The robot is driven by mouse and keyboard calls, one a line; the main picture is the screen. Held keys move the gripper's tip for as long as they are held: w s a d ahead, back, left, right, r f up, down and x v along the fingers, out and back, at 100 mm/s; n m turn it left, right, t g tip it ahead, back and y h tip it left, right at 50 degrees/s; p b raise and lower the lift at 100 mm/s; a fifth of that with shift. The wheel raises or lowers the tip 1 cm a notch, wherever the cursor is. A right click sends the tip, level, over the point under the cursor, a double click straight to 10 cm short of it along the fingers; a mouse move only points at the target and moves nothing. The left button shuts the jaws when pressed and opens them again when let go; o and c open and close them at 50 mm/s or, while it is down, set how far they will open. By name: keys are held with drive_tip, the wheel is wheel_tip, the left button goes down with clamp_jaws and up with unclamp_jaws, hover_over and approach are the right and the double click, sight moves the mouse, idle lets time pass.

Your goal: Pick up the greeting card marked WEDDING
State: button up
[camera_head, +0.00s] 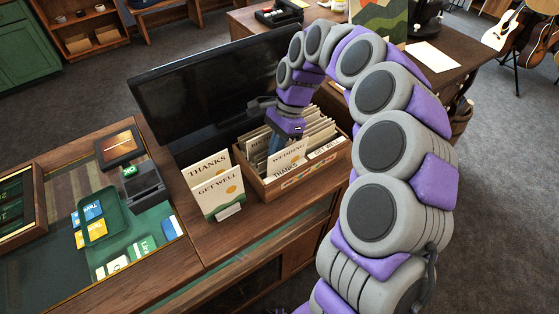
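The greeting card marked WEDDING (288,157) stands upright in a wooden box (318,170) on the counter, among several other cream cards. A THANKS card is partly visible in front of it and a GET WELL card is to its right. My arm reaches in from the right and bends down over the box. My gripper (277,142) is at the box, just behind the top edge of the WEDDING card. Its fingertips are mostly hidden by the arm and cards, so I cannot tell whether it touches or holds a card.
A small stand with THANKS and GET WELL cards (216,190) is left of the box. A black monitor (205,98) stands close behind. A glass-topped counter with a green tray (101,218) and a card reader (146,184) is at left. Guitars (505,32) stand far right.

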drive_tip(key=o, duration=1.5)
drive_tip(key=shift+a+f, duration=0.15)
